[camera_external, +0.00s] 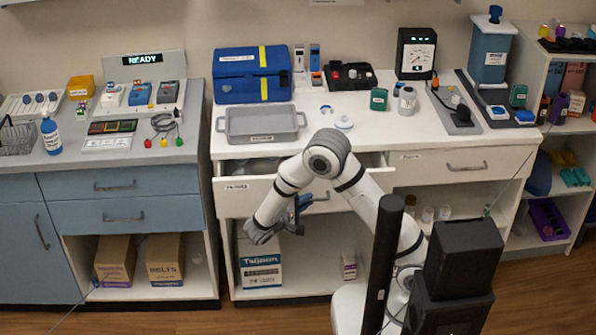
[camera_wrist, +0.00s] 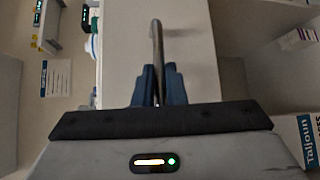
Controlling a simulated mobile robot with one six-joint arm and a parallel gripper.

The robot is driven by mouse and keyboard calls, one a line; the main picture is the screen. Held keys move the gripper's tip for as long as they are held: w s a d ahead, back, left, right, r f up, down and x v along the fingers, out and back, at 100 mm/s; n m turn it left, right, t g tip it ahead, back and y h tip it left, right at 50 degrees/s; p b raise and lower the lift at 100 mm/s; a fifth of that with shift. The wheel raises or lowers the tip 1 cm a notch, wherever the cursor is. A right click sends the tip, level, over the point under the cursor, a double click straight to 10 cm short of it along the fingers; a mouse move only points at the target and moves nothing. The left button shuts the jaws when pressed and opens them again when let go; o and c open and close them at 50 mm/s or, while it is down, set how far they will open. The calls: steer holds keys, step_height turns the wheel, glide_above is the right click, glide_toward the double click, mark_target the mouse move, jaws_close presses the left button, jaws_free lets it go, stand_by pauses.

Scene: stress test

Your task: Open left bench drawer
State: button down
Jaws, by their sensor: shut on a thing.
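The left bench drawer (camera_external: 247,197) is in the white middle bench. It stands partly pulled out, and some of its inside shows above the front in the external view. Its metal bar handle (camera_wrist: 157,42) runs between my blue fingers in the wrist view, where the white drawer front (camera_wrist: 195,60) lies behind it. My gripper (camera_wrist: 157,90) is shut on the handle. In the external view my gripper (camera_external: 300,205) is at the drawer front, with my arm covering part of the drawer and handle.
A grey tray (camera_external: 262,137) sits on the bench top above the drawer. The right bench drawer (camera_external: 455,168) is closed. A Taljoun box (camera_external: 259,262) stands on the shelf below. A blue-grey cabinet (camera_external: 120,190) is to the left. Wood floor is clear in front.

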steer(key=s+b, duration=0.1)
steer(key=s, duration=2)
steer(key=shift+f, duration=0.25)
steer(key=shift+d, duration=0.1)
steer(key=c, duration=1.8)
jaws_free()
steer(key=shift+r, duration=0.1)
steer(key=shift+o, duration=0.2)
steer(key=p+v, duration=0.1)
steer(key=v, duration=0.7)
steer(key=shift+w, duration=0.1)
